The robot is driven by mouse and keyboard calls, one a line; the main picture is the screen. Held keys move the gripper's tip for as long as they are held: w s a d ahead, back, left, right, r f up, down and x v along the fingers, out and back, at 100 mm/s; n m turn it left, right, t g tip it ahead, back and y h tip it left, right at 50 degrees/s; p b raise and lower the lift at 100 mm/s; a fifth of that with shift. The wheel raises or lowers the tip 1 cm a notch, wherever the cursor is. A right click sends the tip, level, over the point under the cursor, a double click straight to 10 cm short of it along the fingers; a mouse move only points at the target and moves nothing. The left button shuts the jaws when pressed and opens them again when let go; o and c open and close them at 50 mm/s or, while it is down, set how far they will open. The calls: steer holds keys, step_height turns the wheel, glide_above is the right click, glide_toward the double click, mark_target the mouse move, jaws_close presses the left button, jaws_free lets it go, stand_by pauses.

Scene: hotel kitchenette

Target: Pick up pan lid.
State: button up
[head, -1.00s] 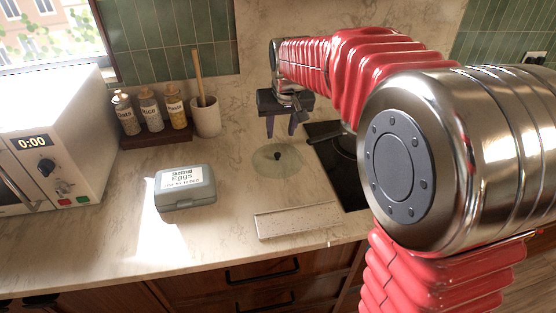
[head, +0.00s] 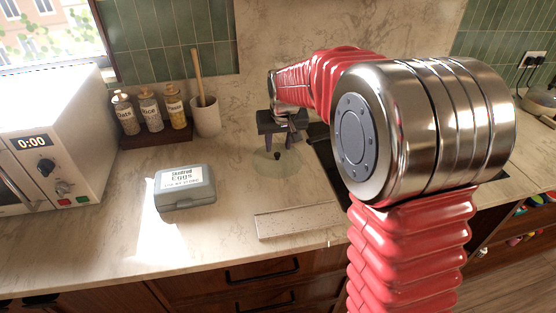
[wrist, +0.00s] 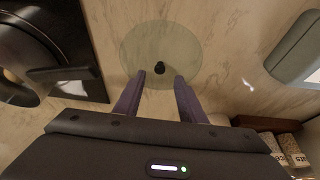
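The pan lid (head: 262,163) is a round, see-through glass disc with a small black knob, lying flat on the marble counter. In the wrist view the lid (wrist: 185,45) lies just beyond my fingertips, its black knob (wrist: 159,68) near the middle of the gap between them. My gripper (head: 280,150) is above the lid and points down, with its two dark purple fingers spread apart. In the wrist view my gripper (wrist: 160,76) is open and empty. I cannot tell how high the fingertips are above the knob.
A black hob (wrist: 70,45) with a pan (wrist: 22,60) is beside the lid. A pale rectangular board (head: 298,221) lies near the counter's front edge. A grey egg box (head: 185,188) sits to the left, with a microwave (head: 50,145) farther left. Jars (head: 150,110) and a utensil pot (head: 206,117) stand behind.

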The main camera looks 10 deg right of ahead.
mark_target(277, 154)
steer(key=x, duration=0.5)
steer(key=shift+s, duration=0.1)
stand_by(0.4)
jaws_close()
stand_by(0.4)
